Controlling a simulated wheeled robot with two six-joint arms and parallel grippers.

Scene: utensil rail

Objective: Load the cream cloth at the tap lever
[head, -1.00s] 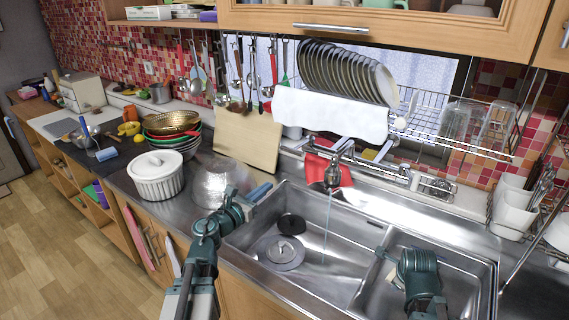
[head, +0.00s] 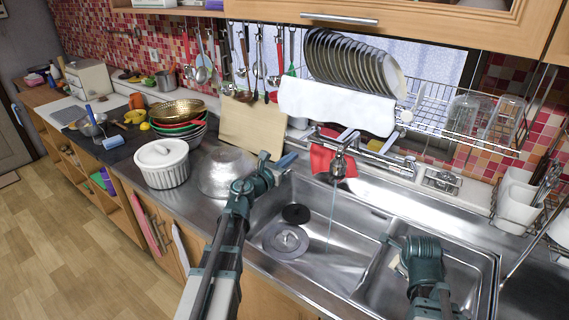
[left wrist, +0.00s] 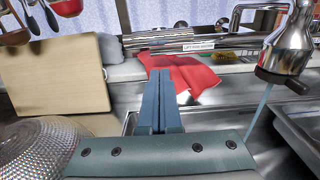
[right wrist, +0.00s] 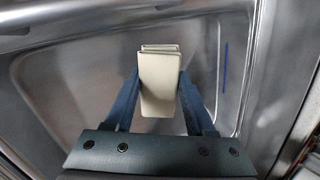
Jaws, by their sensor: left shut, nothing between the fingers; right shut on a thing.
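The cream cloth (right wrist: 160,85) is a small folded block between the fingers of my right gripper (right wrist: 160,78), which is shut on it above the metal sink. A bit of the cloth shows in the head view (head: 401,265). My left gripper (head: 287,161) is shut and empty, left of the tap. Its closed fingers (left wrist: 158,78) point at a red cloth lying at the back of the sink. The chrome tap (head: 338,168) has a thin water stream below it, and shows at the right in the left wrist view (left wrist: 288,45). I cannot tell its lever for certain.
The red cloth (head: 325,156) lies behind the tap. A dish rack (head: 440,115) hangs above. The sink basin (head: 345,240) is mostly clear.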

